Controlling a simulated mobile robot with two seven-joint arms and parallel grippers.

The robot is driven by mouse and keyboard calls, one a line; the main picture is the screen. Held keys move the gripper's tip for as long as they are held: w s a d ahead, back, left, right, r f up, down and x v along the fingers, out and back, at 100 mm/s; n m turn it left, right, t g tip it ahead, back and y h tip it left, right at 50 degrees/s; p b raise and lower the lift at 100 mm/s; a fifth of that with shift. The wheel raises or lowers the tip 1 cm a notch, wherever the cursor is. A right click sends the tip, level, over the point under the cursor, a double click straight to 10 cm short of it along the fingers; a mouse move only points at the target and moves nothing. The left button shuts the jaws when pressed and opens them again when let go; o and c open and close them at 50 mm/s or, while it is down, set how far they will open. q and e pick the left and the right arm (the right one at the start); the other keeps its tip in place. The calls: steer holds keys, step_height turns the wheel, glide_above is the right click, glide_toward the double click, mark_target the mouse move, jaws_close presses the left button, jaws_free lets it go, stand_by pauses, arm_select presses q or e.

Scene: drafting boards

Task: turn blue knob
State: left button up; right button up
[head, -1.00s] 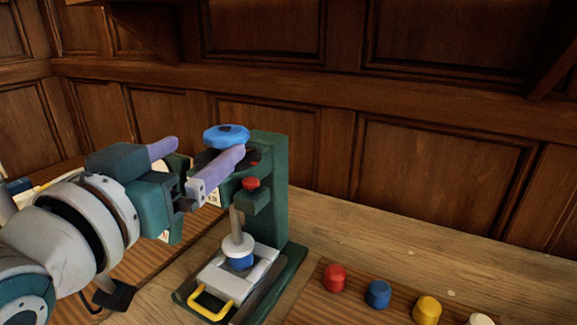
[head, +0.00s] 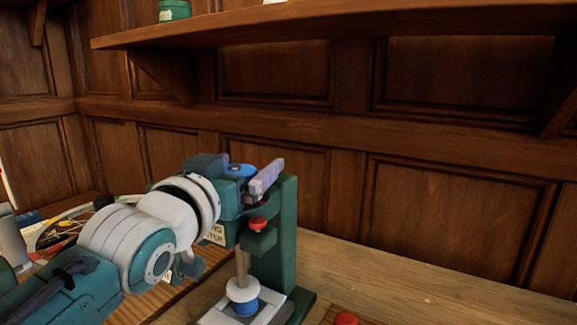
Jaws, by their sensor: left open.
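The blue knob (head: 239,169) sits at the top of a green press-like stand (head: 287,235). It is partly hidden behind my left gripper and wrist. My left gripper (head: 252,177) is open at the height of the knob. One purple finger (head: 267,177) shows just right of the knob; the other is hidden by the wrist. I cannot tell whether the fingers touch the knob. My right gripper is not in view.
A red button (head: 258,223) is on the stand's front, above a white and blue plunger (head: 243,293). Another red knob (head: 346,318) is at the bottom edge. A wooden shelf (head: 330,22) hangs above. Bare bench (head: 420,285) lies to the right.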

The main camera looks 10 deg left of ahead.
arm_select(q)
steer(key=shift+c, duration=0.2)
steer(key=c, duration=1.2)
